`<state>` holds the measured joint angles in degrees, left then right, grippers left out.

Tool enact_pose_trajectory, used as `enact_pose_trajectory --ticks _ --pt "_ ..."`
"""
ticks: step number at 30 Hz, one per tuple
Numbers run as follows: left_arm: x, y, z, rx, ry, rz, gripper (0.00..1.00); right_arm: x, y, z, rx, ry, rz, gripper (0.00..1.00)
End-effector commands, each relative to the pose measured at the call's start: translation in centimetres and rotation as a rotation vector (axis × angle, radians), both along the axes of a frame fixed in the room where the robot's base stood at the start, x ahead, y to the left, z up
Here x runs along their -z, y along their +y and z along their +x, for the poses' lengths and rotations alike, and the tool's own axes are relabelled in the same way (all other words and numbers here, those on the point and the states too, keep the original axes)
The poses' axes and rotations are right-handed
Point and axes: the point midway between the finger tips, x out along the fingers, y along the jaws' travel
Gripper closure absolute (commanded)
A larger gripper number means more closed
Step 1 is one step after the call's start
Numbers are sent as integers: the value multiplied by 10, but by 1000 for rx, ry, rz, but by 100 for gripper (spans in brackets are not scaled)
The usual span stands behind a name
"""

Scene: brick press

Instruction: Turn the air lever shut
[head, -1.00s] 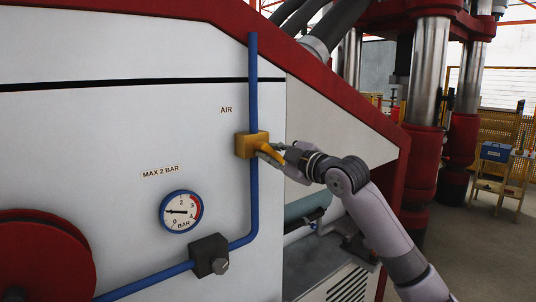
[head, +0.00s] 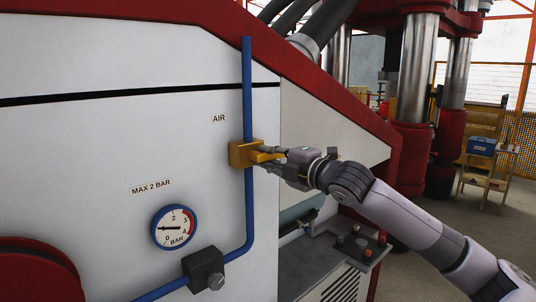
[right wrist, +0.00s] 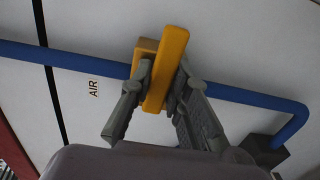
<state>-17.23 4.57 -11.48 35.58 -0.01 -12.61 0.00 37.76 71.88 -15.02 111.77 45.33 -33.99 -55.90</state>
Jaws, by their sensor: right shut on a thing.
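The yellow air valve (head: 238,154) sits on the vertical blue pipe below the AIR label, in the head view. Its yellow lever (head: 262,157) now points to the right, nearly level. My right gripper (head: 271,154) comes in from the right and is shut on the lever. In the right wrist view, the lever (right wrist: 168,68) lies between the two grey fingers (right wrist: 160,88), one on each side, and hides part of the valve body (right wrist: 145,46). The lever crosses the blue pipe's line there. My left gripper is not in view.
A round pressure gauge (head: 175,228) marked MAX 2 BAR is lower left, its needle pointing left. A black regulator (head: 203,269) sits on the bent blue pipe. A small control panel (head: 358,247) juts out below my right arm. A red wheel (head: 30,285) is at lower left.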

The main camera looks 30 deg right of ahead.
Motion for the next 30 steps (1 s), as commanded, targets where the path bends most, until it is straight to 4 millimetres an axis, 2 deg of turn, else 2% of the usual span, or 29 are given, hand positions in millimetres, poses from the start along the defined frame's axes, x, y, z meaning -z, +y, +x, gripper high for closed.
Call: enact_pose_trajectory --ticks 1,14,15,23,30 --pt "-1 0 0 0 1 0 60 -6 0 -1 0 -13 -6 100" --pt "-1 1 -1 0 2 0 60 -6 0 -1 -1 -16 -11 100" --pt "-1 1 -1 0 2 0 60 -6 0 -1 -1 -16 -11 82" --pt "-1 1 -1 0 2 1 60 -4 0 -1 0 -10 -11 64" --pt "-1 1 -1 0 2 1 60 -2 0 0 0 -5 -10 63"
